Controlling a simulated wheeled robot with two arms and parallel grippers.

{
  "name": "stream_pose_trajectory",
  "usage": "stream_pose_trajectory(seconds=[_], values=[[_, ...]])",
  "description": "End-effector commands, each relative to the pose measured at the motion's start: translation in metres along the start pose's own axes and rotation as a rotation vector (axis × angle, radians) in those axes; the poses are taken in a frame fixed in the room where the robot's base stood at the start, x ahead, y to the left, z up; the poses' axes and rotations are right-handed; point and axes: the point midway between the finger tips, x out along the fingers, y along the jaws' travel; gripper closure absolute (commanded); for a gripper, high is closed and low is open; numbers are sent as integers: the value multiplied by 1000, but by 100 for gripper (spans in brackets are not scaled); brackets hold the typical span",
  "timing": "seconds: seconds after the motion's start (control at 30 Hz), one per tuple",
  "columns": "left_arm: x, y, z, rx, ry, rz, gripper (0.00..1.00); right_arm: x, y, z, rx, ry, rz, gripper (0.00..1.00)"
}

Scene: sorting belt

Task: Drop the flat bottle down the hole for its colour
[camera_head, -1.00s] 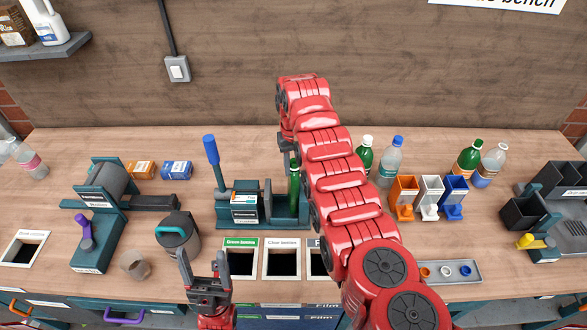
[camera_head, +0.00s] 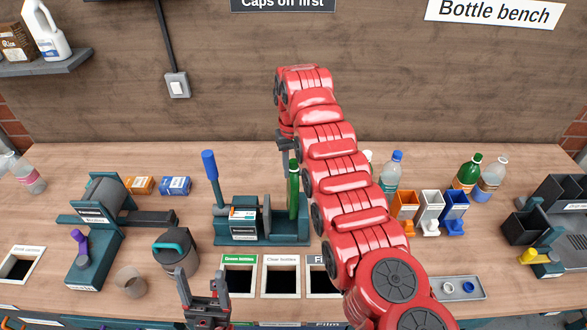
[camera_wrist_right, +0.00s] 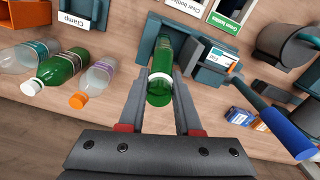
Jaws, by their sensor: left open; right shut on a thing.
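The flat green bottle (camera_head: 293,190) is upright and thin at the right end of the teal press (camera_head: 236,228). My right gripper (camera_head: 285,147) is shut on its upper part; in the right wrist view the bottle (camera_wrist_right: 164,88) sits between the fingers. Whether its foot is clear of the press I cannot tell. The green-bottles hole (camera_head: 238,281) and the clear-bottles hole (camera_head: 281,282) are in the bench in front of the press. A third hole (camera_head: 321,283) is partly hidden by my right arm. My left gripper (camera_head: 203,285) is open and empty at the front edge.
A grey jug (camera_head: 176,252) and a small cup (camera_head: 130,282) stand left of the holes. Several bottles, including a green one (camera_head: 467,172), stand at the back right behind coloured bins (camera_head: 430,213). My right arm hides part of the bench's middle right.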

Motion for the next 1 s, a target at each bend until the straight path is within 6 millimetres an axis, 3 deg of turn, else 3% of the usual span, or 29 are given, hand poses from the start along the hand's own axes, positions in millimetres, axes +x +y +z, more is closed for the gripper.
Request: stream_pose_trajectory(seconds=[0.27, 0.67, 1.0], values=[[3, 0, 0, 0, 0, 0, 31, -21, 2, 0, 3, 2, 2, 100], [28, -1, -5, 0, 0, 0, 31, -59, 2, 0, 3, 0, 1, 100], [28, -1, -5, 0, 0, 0, 31, -60, 0, 0, 1, 1, 1, 100]])
